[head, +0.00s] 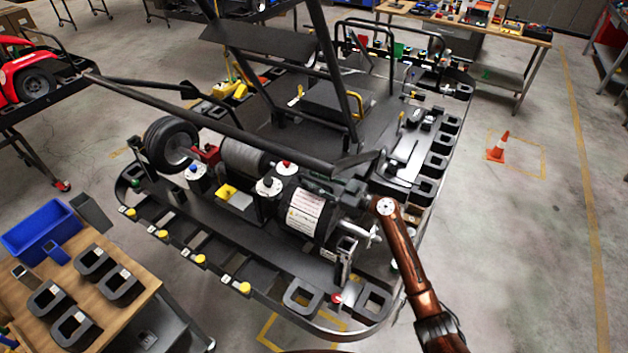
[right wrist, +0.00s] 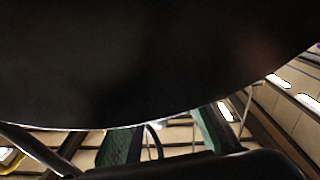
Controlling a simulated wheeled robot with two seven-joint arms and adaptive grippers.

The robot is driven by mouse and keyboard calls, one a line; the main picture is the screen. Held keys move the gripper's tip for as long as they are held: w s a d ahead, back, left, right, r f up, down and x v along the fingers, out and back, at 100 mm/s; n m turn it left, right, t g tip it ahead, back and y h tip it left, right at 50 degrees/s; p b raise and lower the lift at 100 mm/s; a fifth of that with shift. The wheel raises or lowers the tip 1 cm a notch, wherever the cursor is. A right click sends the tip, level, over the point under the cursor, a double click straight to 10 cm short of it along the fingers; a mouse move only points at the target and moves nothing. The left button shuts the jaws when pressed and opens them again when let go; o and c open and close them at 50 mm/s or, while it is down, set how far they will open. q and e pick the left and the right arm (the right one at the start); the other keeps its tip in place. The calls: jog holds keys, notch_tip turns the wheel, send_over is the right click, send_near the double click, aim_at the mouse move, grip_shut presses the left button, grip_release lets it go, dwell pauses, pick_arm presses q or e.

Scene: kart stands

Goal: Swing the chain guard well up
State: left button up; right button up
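The kart's rear end (head: 305,215) fills the middle of the head view, with a black labelled drum-shaped part. I cannot single out the chain guard with certainty among the black parts there. My copper right arm reaches in from the lower right. My right gripper (head: 345,188) is dark and lies among the black parts behind the drum, with its fingertips hidden. In the right wrist view a large black curved surface (right wrist: 150,60) covers the upper part, very close to the camera. Whether the gripper touches or holds anything does not show. My left gripper is out of view.
A long black bar (head: 220,120) crosses above the kart. A wheel (head: 170,145) stands at its left. A wooden bench (head: 130,310) with black blocks and a blue bin (head: 40,230) is at lower left. An orange cone (head: 498,147) stands on open floor at right.

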jog(key=shift+c, duration=0.2)
grip_shut()
dwell(0.4)
